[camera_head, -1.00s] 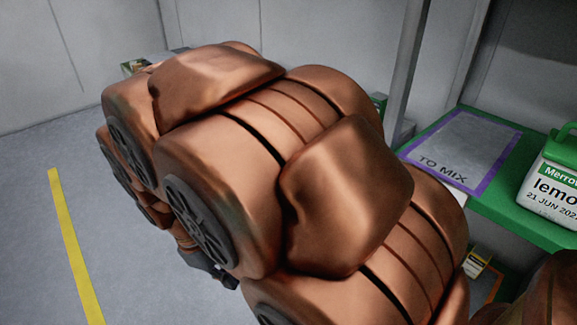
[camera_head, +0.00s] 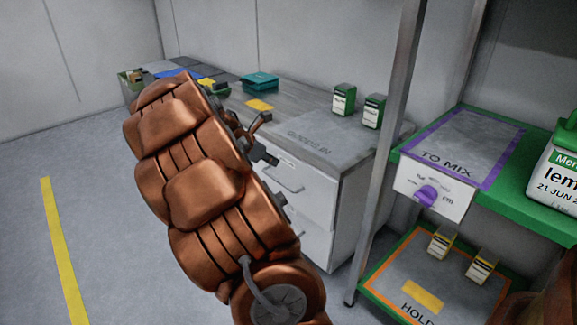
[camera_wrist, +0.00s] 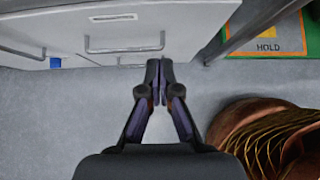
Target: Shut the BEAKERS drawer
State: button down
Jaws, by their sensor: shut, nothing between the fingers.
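A white drawer unit under a grey worktop stands in the middle of the head view. A drawer front (camera_head: 300,178) with a bar handle faces my gripper (camera_head: 271,159). No name can be read on it, so I cannot tell which drawer is BEAKERS or how far it stands out. In the wrist view, a white drawer front (camera_wrist: 165,22) with a label slot and handle (camera_wrist: 110,46) lies beyond my gripper (camera_wrist: 158,66). The fingers are shut and empty, close in front of that drawer unit; contact cannot be told. My arm hides part of the unit's left side.
A grey post (camera_head: 385,150) stands right of the drawer unit. Beside it is a green shelf (camera_head: 525,210) with a TO MIX mat, a purple-knobbed box and a jug. A HOLD mat (camera_head: 372,285) lies below. Clear floor (camera_head: 90,190) spreads left, with a yellow line.

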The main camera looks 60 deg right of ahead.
aim_at(304, 168)
jog(key=shift+s+d+r+b+x, duration=0.1)
jog(key=shift+d+r+b+x, duration=0.25)
jog(key=shift+b+x, duration=1.15)
jog(key=shift+s+d+r+b+x, duration=0.1)
jog(key=shift+d+r+b+x, duration=0.25)
jog(key=shift+x, duration=2.3)
jog(key=shift+s+d+r+b+x, duration=0.1)
jog(key=shift+d+r+b+x, duration=0.25)
jog(key=shift+b+x, duration=1.2)
jog(key=shift+d+f+p, duration=0.3)
jog(key=shift+p, duration=0.5)
